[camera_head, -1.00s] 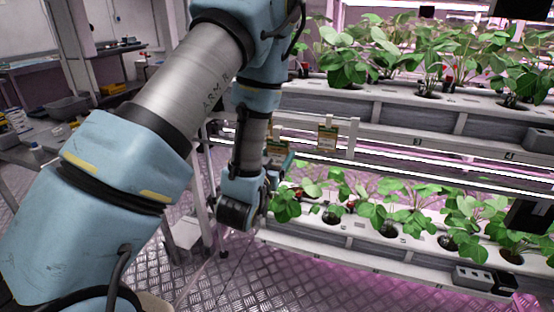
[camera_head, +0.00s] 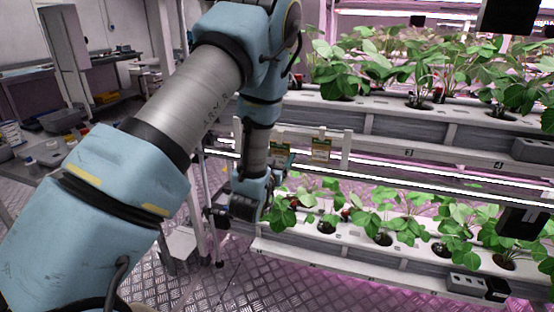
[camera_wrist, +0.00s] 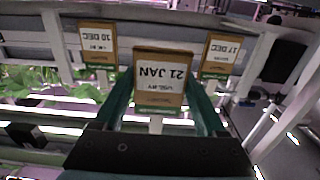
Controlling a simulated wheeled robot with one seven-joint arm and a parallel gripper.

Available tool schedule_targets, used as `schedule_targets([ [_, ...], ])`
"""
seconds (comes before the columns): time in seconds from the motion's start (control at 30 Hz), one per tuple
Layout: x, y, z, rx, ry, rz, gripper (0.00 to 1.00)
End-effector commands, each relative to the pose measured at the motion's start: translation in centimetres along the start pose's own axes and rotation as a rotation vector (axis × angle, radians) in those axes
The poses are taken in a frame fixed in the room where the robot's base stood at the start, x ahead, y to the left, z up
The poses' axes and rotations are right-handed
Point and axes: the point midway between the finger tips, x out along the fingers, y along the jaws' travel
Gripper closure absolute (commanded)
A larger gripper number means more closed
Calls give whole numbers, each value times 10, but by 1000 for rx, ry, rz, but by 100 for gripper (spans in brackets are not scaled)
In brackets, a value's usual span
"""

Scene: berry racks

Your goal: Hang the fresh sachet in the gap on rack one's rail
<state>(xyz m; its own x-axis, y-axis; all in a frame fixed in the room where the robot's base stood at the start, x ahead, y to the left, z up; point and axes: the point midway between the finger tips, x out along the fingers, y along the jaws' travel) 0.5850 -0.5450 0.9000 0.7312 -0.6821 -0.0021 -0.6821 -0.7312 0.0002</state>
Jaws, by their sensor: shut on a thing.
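In the wrist view my gripper (camera_wrist: 162,102) has its green fingers shut on a fresh sachet (camera_wrist: 160,76), a brown-edged packet with a white label reading "21 JAN", seen upside down. Behind it, a "10 DEC" sachet (camera_wrist: 99,43) hangs at the left and a "17 DEC" sachet (camera_wrist: 220,54) at the right, with a space between them. The held sachet overlaps that space in the picture; I cannot tell whether it touches the rail. In the head view one sachet (camera_head: 321,149) hangs on the rail (camera_head: 337,134). My fingertips are mostly hidden behind the wrist there.
Strawberry plants grow in an upper trough (camera_head: 385,125) and a lower trough (camera_head: 350,251), above and below the rail. A white upright (camera_head: 347,150) stands right of the hanging sachet. A grey bench (camera_head: 40,145) with small items is at the left. The checker-plate floor (camera_head: 225,270) is open.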

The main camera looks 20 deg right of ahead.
Motion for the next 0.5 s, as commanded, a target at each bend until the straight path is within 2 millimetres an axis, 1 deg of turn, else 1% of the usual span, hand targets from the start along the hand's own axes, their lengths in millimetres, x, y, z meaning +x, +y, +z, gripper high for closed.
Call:
schedule_targets([
  [0.5, 40, 0, -1, 0, 1, 0, 58],
])
